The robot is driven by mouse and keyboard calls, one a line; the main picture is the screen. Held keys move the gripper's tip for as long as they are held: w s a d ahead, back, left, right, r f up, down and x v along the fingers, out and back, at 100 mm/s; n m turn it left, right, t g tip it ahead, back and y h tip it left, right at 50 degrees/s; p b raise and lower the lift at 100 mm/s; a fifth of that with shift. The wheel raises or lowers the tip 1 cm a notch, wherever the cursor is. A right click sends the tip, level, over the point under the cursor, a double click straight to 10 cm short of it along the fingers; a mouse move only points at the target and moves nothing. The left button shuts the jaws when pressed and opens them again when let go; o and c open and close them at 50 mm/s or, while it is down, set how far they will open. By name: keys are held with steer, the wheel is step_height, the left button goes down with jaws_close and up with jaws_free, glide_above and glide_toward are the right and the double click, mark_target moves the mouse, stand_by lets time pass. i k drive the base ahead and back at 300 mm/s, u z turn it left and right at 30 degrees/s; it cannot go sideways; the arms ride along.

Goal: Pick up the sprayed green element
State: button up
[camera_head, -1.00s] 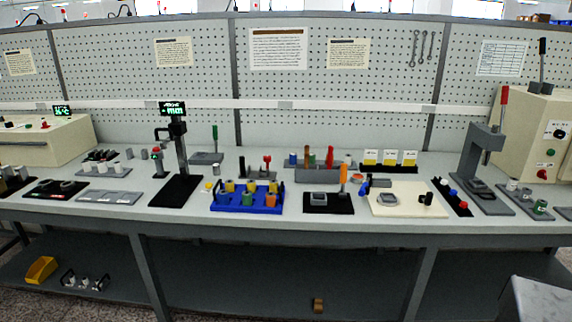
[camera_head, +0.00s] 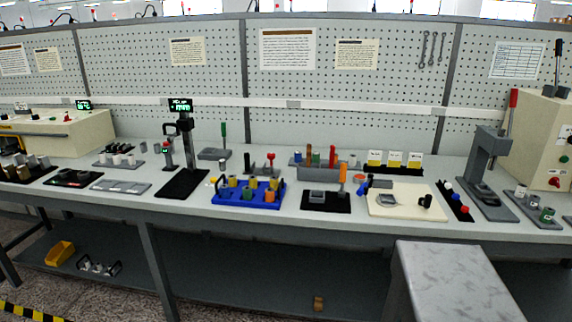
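A small green cylinder with a pale top (camera_head: 547,215) stands on a grey tray (camera_head: 525,207) at the right end of the bench, in front of the beige press box. It is small, so I cannot tell whether its green is sprayed paint. Another green piece (camera_head: 248,194) sits in the blue rack (camera_head: 232,201) at the middle of the bench, among yellow and orange ones. My gripper is not in view.
A grey block with a marbled top (camera_head: 452,283) stands close in front, at lower right, before the bench (camera_head: 330,225). A lever press (camera_head: 487,170) stands left of the grey tray. A yellow bin (camera_head: 61,254) lies on the lower shelf.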

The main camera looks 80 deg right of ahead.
mark_target(316, 155)
steer(key=u, duration=0.5)
steer(key=k, duration=0.95)
steer(key=z, duration=1)
steer(key=k, duration=0.65)
steer(key=z, duration=1.15)
steer(key=i, duration=1.15)
steer(key=z, duration=0.25)
